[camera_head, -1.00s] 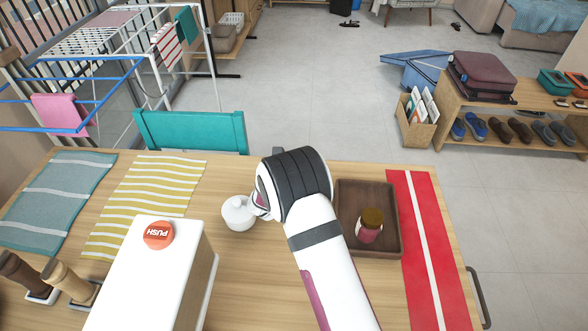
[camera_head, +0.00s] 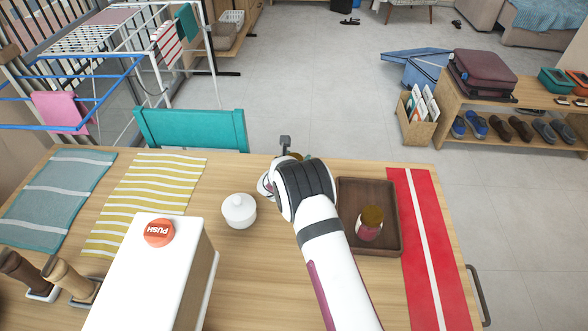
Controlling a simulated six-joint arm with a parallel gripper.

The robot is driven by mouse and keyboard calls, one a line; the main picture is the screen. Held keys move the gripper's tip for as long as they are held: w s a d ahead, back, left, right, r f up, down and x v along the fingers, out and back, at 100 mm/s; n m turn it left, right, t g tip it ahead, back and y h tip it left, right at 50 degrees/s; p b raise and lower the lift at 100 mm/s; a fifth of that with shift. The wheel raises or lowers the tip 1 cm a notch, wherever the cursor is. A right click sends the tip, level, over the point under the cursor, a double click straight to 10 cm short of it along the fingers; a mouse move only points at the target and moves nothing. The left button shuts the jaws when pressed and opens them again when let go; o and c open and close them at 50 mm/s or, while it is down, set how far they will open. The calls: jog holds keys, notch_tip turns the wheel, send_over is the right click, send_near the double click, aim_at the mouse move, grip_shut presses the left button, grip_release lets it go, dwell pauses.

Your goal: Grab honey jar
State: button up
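My gripper (camera_head: 285,145) is at the far edge of the wooden table, mostly hidden behind my own wrist. One dark grey finger part shows above the wrist; whether the gripper is open or shut cannot be seen. A small yellowish-brown piece (camera_head: 299,156) peeks out just right of the finger; it may be part of a jar, but most of it is hidden. A glass jar (camera_head: 369,229) with a brown-gold lid and dark pink contents stands in the brown tray (camera_head: 396,190), right of my arm. I cannot tell whether it is honey.
A white lidded pot (camera_head: 239,211) stands left of my wrist. A white box with a red PUSH button (camera_head: 159,232) is at front left. Striped yellow (camera_head: 150,195) and teal (camera_head: 62,195) cloths lie left, a red runner (camera_head: 422,230) right. A teal chair (camera_head: 190,128) stands behind the table.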

jog(key=shift+s+f, duration=0.15)
jog(key=shift+f, duration=0.1)
grip_shut()
